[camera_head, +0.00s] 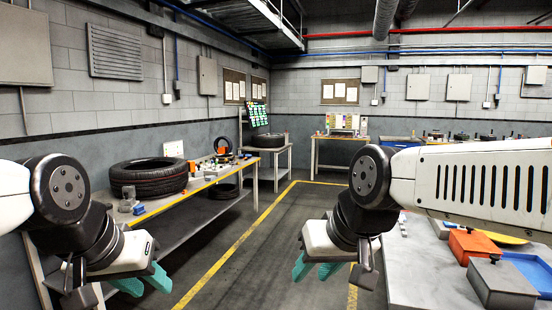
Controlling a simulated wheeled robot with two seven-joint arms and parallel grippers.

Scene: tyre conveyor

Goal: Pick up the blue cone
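I cannot make out a blue cone clearly in the head view. A small blue object (139,210) lies on the left bench near the tyre, but its shape is too small to tell. My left gripper (143,281) hangs at the lower left, in front of the left bench; its teal fingers are apart and it looks empty. My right gripper (315,269) hangs over the floor, left of the right table; its teal fingers are apart and hold nothing that I see. My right arm hides part of the right table.
The left bench (205,188) bears a large tyre (148,176) and small items. The right table (412,272) holds an orange box (474,244), a grey box (502,283), a yellow dish (503,239) and a blue tray (530,270). The floor between is clear.

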